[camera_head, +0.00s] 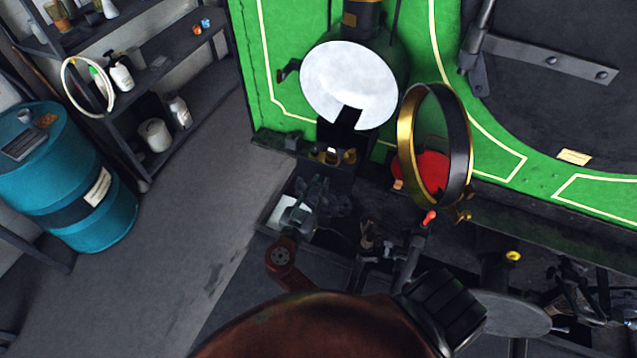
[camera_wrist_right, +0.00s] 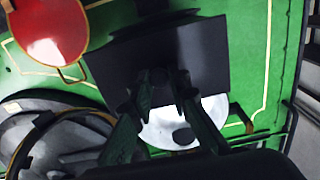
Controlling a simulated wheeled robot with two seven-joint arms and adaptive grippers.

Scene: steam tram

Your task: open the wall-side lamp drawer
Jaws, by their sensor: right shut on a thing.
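The wall-side lamp shows as a white disc (camera_head: 350,80) in front of the green panel, on the shelf side. A dark block (camera_head: 346,128) covers the lower middle of the disc. My right gripper (camera_head: 322,188) is just below the lamp, by small brass parts (camera_head: 333,156). In the right wrist view its two fingers (camera_wrist_right: 165,80) are closed in at a dark flat-faced part (camera_wrist_right: 180,55), which I take as the lamp drawer. The fingers hide the grip point, and I cannot tell how far the drawer is out. My left gripper is not in view.
A blue drum (camera_head: 70,185) and shelves (camera_head: 135,100) stand left. The grey floor (camera_head: 205,180) between is clear.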

